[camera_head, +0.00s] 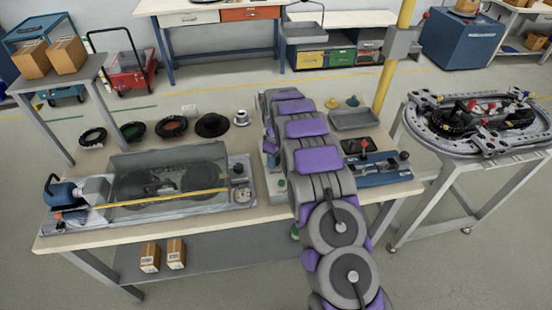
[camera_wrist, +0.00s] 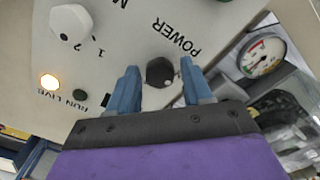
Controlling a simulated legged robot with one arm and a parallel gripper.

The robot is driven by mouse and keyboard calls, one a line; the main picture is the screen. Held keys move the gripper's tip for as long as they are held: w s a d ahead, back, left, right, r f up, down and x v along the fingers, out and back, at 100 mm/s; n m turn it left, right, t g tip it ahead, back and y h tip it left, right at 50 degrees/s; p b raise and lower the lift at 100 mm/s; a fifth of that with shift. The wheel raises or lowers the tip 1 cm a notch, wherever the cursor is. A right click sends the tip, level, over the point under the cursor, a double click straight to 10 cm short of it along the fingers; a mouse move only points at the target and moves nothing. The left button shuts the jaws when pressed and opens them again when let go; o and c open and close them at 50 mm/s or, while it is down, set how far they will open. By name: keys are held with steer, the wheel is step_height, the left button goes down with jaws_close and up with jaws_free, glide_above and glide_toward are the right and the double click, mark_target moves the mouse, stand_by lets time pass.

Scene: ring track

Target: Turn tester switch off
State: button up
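In the wrist view a pale tester panel (camera_wrist: 110,60) fills the upper left. It carries a round black knob (camera_wrist: 160,72) beside the printed word POWER. My gripper (camera_wrist: 161,78) is open, its two blue fingers apart on either side of this knob, with gaps visible between them and it. Whether the fingers reach the knob's depth I cannot tell. A white knob (camera_wrist: 72,24) with marks 1 and 2 sits to the left. A lit orange-white lamp (camera_wrist: 49,82) and a dark green lamp (camera_wrist: 79,97) are near the words LIVE and RUN. In the head view my arm hides my gripper and most of the tester.
A pressure gauge (camera_wrist: 262,57) stands right of the panel. In the head view, the workbench (camera_head: 300,218) holds a covered rig (camera_head: 165,185) left of my arm, black rings, a grey tray (camera_head: 353,119) and a blue device (camera_head: 378,168). A ring track (camera_head: 478,120) stands at right.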

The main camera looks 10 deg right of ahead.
steer(key=c, duration=0.8)
steer(key=shift+c, duration=0.2)
steer(key=shift+m+p, duration=0.3)
steer(key=shift+m, duration=0.1)
steer(key=m+p, duration=0.2)
steer(key=shift+r+m, duration=0.1)
steer(key=shift+m, duration=0.3)
steer(key=m+p, duration=0.2)
steer(key=m, duration=0.3)
steer(key=shift+p, duration=0.35)
steer(key=m+p, duration=0.1)
steer(key=m, duration=0.4)
steer(key=shift+p, duration=0.4)
steer(key=m+p, duration=0.1)
steer(key=m, duration=0.3)
steer(key=shift+m+p, duration=0.3)
